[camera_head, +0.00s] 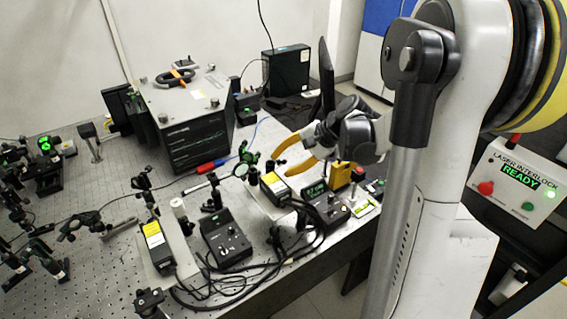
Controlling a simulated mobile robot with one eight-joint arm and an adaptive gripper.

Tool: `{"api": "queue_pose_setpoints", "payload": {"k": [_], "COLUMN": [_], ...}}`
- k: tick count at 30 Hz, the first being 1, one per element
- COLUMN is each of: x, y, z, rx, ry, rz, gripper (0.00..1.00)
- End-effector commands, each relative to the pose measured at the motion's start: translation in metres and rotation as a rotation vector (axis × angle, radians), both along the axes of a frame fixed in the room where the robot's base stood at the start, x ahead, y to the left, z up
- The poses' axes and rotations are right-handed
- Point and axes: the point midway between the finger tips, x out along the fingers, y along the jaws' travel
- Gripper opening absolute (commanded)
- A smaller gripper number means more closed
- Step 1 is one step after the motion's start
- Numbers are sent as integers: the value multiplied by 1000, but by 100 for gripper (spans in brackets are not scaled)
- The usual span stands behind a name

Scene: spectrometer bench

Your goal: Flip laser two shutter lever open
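My gripper (281,163) has two orange fingers that stand apart, with nothing visible between them. Its tips are above and close to a laser module with a yellow label (272,186) near the bench's right side; I cannot tell whether they touch it. Another laser module with a yellow label (156,244) stands at the front left. Which of them is laser two is not readable. The shutter lever is too small to make out. Two black control boxes stand near the modules: one in the middle (226,240), one to the right with a lit green display (325,204).
The perforated optical bench (85,205) carries several optic mounts at the left. A black spectrometer box (190,115) stands behind. Cables (235,283) lie loose at the front. A laser interlock panel (517,183) reading READY is at the right. A yellow block (341,175) sits beside my gripper.

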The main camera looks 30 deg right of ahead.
Motion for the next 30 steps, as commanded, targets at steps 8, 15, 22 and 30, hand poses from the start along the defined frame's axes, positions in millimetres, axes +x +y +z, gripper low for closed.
{"api": "queue_pose_setpoints", "payload": {"k": [8,15,22,30], "x": [0,-16,-43,-60], "y": [0,-14,-37,-52], "z": [1,22,61,86], "rx": [0,0,0,0], "ry": [-1,-1,-1,0], "rz": [-1,-3,-3,-1], "gripper": [36,36,36,36]}}
